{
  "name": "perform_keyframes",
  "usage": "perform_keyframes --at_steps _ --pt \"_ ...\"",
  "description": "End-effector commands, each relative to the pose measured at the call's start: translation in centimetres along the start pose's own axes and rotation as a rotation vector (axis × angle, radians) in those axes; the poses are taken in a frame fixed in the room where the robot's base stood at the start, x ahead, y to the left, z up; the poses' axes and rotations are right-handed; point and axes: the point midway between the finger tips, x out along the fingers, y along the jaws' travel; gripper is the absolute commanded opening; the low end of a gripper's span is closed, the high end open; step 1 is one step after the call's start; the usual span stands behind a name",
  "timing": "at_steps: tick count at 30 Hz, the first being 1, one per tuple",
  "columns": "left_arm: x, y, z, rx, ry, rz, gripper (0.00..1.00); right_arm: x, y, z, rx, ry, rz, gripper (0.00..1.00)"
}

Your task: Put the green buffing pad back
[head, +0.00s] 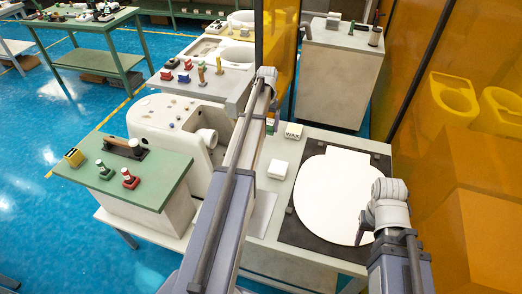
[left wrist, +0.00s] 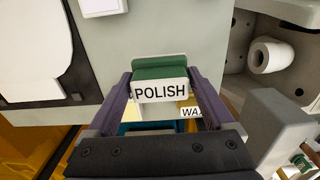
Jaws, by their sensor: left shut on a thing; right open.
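A green block, the green buffing pad (left wrist: 160,72), is between the fingers of my left gripper (left wrist: 160,88) in the left wrist view. A white face lettered POLISH (left wrist: 160,91) shows at its front; I cannot tell whether this belongs to the pad or to something behind. In the head view my left gripper (head: 270,122) is small and mostly hidden by its arm, near the far left corner of the grey table (head: 318,258). My right gripper (head: 365,228) is open and empty over the right side of the white toilet seat lid.
The white lid (head: 330,190) lies on a dark mat. A white block (head: 278,168) and a WAX-lettered block (head: 293,130) stand left of it. The toilet body (head: 170,122) is further left. Orange panels (head: 410,70) bound the right.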

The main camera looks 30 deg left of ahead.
Motion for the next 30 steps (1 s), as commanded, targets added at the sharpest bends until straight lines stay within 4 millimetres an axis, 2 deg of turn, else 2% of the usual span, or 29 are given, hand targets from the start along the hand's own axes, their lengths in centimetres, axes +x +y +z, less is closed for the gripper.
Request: perform_keyframes --at_steps 5,8,18,26,30 --pt "0.3 0.0 0.0 0.0 0.0 0.0 0.17 0.3 0.0 0.0 0.0 0.0 0.0 0.5" --pt "1.1 0.0 0.0 0.0 0.0 0.0 0.17 1.1 -0.1 -0.1 0.0 0.0 0.0 0.5" --pt "6.0 0.0 0.0 0.0 0.0 0.0 0.17 6.0 -0.6 -0.3 0.001 0.0 0.0 0.5" --pt "6.4 0.0 0.0 0.0 0.0 0.0 0.17 6.3 -0.6 -0.4 0.001 0.0 0.0 0.5" --pt "7.5 0.0 0.0 0.0 0.0 0.0 0.17 7.4 -0.7 -0.4 0.001 0.0 0.0 0.5"
